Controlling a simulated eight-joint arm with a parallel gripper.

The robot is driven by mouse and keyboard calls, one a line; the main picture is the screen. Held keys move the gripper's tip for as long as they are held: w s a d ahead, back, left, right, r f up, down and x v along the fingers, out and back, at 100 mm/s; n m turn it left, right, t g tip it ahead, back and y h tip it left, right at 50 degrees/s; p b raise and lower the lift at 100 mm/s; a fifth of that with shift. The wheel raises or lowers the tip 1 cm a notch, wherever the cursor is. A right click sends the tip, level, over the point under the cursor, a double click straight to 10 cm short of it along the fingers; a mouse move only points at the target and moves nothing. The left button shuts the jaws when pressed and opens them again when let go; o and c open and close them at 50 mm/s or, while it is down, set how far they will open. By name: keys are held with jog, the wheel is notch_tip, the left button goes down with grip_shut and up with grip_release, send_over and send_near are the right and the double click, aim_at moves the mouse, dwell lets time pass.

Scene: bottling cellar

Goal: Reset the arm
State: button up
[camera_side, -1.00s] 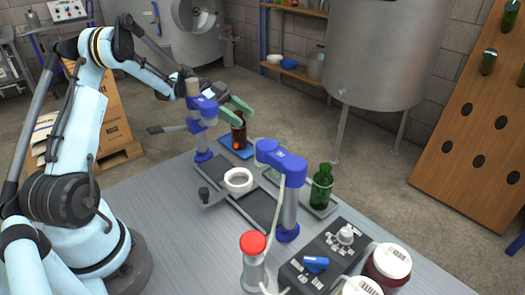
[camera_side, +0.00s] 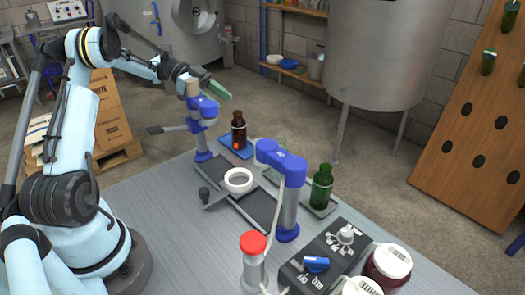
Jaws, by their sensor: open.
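My gripper (camera_side: 206,84) has green fingers and is raised above the far end of the table, above and to the left of a brown bottle. It holds nothing that I can see, and its near finger hides most of the other. The brown bottle (camera_side: 238,130) stands upright on a blue tray (camera_side: 227,143), apart from my gripper. A green bottle (camera_side: 321,187) stands upright on a grey tray (camera_side: 322,211) to the right.
A bench device with blue clamps (camera_side: 281,160) and a white ring (camera_side: 238,181) fills the table's middle. A control box (camera_side: 325,262), a red-capped post (camera_side: 252,243) and white-lidded jars (camera_side: 388,263) stand at the near right. The table's near left (camera_side: 180,235) is clear.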

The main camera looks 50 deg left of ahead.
jog(key=w+d+r+n+t+y, duration=0.4)
jog(key=w+d+r+n+t, duration=0.35)
jog(key=d+r+n, duration=0.55)
jog(key=s+d+f+g+y, duration=0.4)
jog(key=s+d+f+g, duration=0.15)
jog(key=s+d, duration=0.55)
jog(key=s+a+f+y, duration=0.1)
jog(key=s+f+y, duration=0.2)
jog(key=s+f, duration=0.2)
jog(key=shift+s+a+f+y, duration=0.25)
jog(key=shift+s+y, duration=0.05)
jog(key=shift+s, duration=1.35)
